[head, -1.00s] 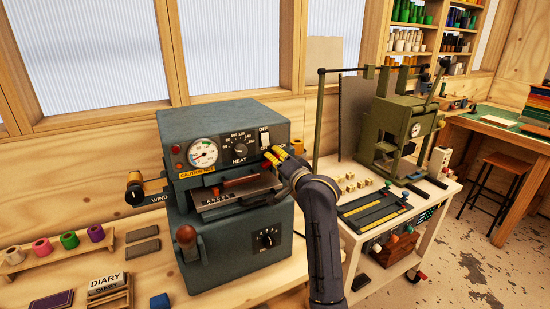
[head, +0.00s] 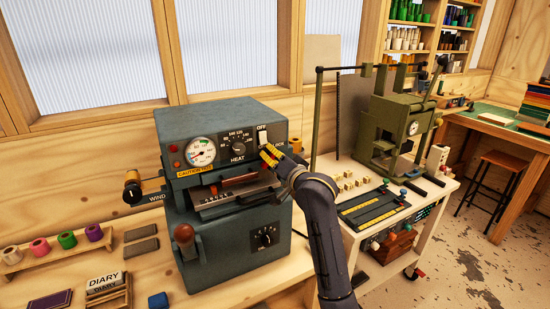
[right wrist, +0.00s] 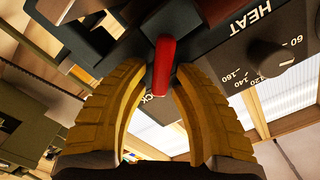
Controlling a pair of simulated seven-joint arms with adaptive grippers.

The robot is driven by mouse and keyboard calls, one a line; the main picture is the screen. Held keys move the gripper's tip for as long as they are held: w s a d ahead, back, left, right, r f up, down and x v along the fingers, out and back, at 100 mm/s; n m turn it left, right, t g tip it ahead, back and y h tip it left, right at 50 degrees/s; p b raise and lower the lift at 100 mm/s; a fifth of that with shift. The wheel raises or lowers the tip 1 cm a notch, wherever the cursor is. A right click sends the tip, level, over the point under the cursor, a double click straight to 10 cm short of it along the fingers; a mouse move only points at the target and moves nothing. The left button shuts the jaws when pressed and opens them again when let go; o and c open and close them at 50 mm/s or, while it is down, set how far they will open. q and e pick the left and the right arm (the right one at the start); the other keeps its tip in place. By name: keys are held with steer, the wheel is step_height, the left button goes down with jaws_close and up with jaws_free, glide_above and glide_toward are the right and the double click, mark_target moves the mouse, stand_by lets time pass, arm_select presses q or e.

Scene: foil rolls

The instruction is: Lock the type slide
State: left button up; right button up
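The blue-grey foil press (head: 235,118) stands on the wooden bench in the head view. The type slide (head: 214,208), carrying a row of small letters, sits in its front opening. My right gripper (head: 268,157) is at the upper right of the press front, beside the partly covered LOCK label (head: 280,147). In the right wrist view, a red lever handle (right wrist: 164,65) lies between the yellow fingertips (right wrist: 160,72). Gaps show on both sides of the handle, so the gripper is open. The lever's base is partly hidden. My left gripper is not in view.
The HEAT dial (head: 238,148) and OFF switch (head: 263,135) are close to my right gripper. A red-knobbed lever (head: 184,234) stands at the press's left front. A white cart (head: 345,255) with a green press (head: 392,125) is to the right.

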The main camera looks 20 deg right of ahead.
steer(key=s+d, duration=0.2)
steer(key=s, duration=0.9)
steer(key=shift+s, duration=0.4)
